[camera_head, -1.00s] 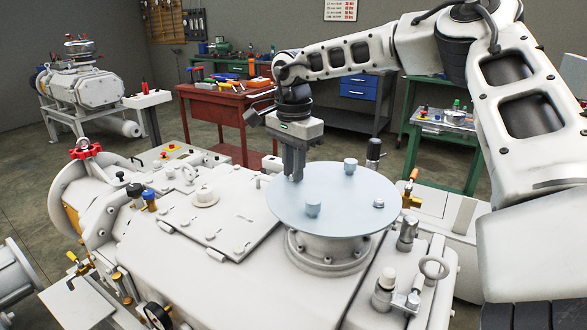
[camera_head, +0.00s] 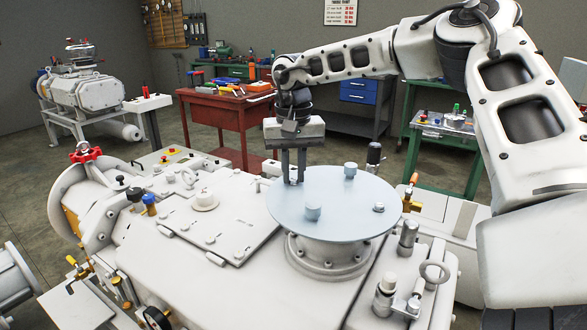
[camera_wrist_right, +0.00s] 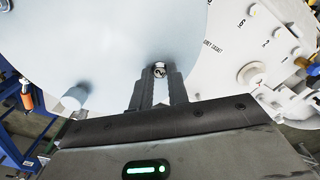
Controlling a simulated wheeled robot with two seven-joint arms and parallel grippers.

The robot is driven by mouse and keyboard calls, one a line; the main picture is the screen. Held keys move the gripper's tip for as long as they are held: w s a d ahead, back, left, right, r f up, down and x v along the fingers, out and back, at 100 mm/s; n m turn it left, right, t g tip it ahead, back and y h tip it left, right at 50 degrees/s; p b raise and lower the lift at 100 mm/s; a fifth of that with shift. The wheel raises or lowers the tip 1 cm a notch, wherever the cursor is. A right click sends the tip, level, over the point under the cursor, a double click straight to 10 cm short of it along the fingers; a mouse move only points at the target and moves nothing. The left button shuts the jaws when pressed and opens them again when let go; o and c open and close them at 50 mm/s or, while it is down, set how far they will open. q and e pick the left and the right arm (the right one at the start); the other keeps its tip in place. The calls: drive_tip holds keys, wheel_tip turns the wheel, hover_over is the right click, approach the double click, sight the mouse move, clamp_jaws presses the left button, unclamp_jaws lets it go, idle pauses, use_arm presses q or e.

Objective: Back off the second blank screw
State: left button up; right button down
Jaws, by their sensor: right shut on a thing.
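The pale blue round blank (camera_head: 335,200) lies flat on the flanged port (camera_head: 328,252) of the large white machine. It carries several screws on its rim: a tall one at the back (camera_head: 350,168), a tall one at the front (camera_head: 312,211) and a low one at the right (camera_head: 379,206). My right gripper (camera_head: 294,181) points straight down at the blank's back-left edge. In the right wrist view its fingers (camera_wrist_right: 160,78) are shut on the screw marked 2 (camera_wrist_right: 159,70). In the head view the fingers mostly hide that screw. My left gripper is out of view.
A black-topped post (camera_head: 374,153) stands just behind the blank. A lifting ring (camera_head: 435,272) and metal fittings (camera_head: 386,292) stand at its front right. A flat cover plate (camera_head: 222,222) lies to the left. A red tool bench (camera_head: 228,110) is farther back.

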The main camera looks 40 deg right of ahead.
sight(294, 180)
drive_tip(key=n, duration=0.5)
drive_tip(key=shift+s+f+n, duration=0.1)
drive_tip(key=shift+f+n, duration=0.05)
drive_tip(key=shift+n, duration=0.25)
idle(0.3)
drive_tip(key=c, duration=1.3)
unclamp_jaws()
drive_tip(key=shift+c, duration=0.2)
drive_tip(key=shift+r, duration=0.25)
wheel_tip(294, 180, up, 16)
drive_tip(key=p, duration=0.2)
drive_tip(key=shift+f, duration=0.25)
